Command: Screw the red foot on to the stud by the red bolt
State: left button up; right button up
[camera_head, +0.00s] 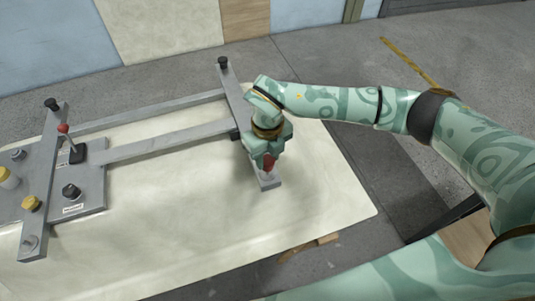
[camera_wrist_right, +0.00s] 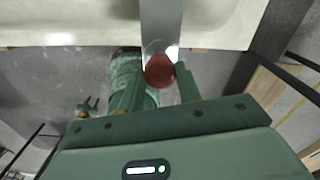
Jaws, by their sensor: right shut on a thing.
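The red foot (camera_head: 268,162) is a small round red piece at the near end of the right metal crossbar (camera_head: 271,183). In the right wrist view the red foot (camera_wrist_right: 160,70) sits between the two fingers, by the end of the metal bar (camera_wrist_right: 161,18). My right gripper (camera_head: 267,152) points down over the bar end and is shut on the red foot; the right wrist view also shows this gripper (camera_wrist_right: 161,82). The stud is hidden, so I cannot tell whether the foot is on it. I cannot make out a red bolt.
The frame lies on a pale tub shell (camera_head: 200,215). Black feet stand on the far bar ends (camera_head: 222,63). The shell's near right area is clear.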

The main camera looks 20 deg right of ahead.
aim_at(268, 160)
jog(key=shift+p, duration=0.75)
dwell(1.1)
jog(key=shift+f+b, duration=0.7)
jog(key=shift+f, duration=0.6)
jog(key=o, duration=1.1)
jog(key=shift+c, duration=0.2)
jog(key=shift+r, duration=0.1)
notch_tip(268, 160, up, 16)
jog(key=p, duration=0.2)
jog(key=shift+p, duration=0.35)
